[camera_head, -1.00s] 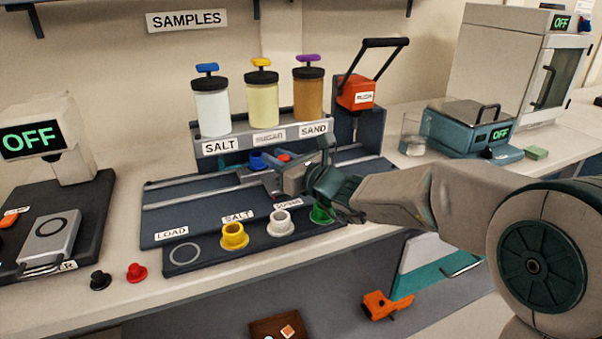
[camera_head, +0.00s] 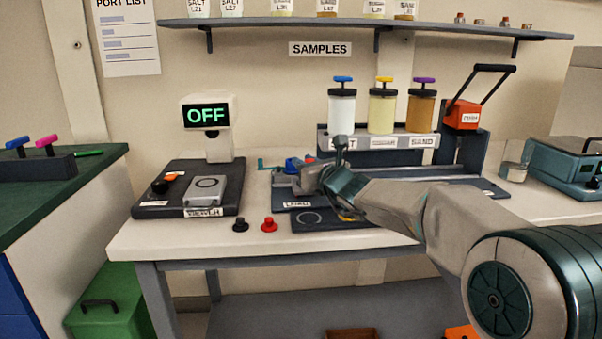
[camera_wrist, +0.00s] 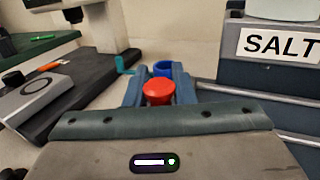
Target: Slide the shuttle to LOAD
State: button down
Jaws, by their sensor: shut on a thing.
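The shuttle carries a blue cup (camera_head: 292,164) and a red knob (camera_head: 310,160). It sits at the left end of the dark rail board (camera_head: 440,182), near the LOAD label (camera_head: 297,204). My gripper (camera_head: 290,178) is at the shuttle and partly hides it. In the wrist view, the red knob (camera_wrist: 159,92) stands between my two fingers, which are shut on it, with the blue cup (camera_wrist: 163,69) just beyond. The shuttle's body is mostly hidden, so I cannot tell whether it touches the end of the rails.
Jars of salt, sugar and sand (camera_head: 382,110) stand behind the rails. A black knob (camera_head: 240,225) and a red knob (camera_head: 269,225) lie on the table's front. A teal hooked part (camera_wrist: 122,66) is near the cup.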

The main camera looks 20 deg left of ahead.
jog(key=shift+s+a, duration=0.1)
jog(key=shift+a, duration=0.05)
jog(key=c, duration=1.5)
grip_release()
jog(key=shift+o, duration=0.7)
jog(key=shift+a, duration=0.15)
jog(key=shift+d, duration=0.3)
jog(key=v, duration=1.3)
jog(key=shift+s+d+p, duration=0.15)
jog(key=shift+s+p, duration=0.05)
jog(key=shift+p, duration=0.1)
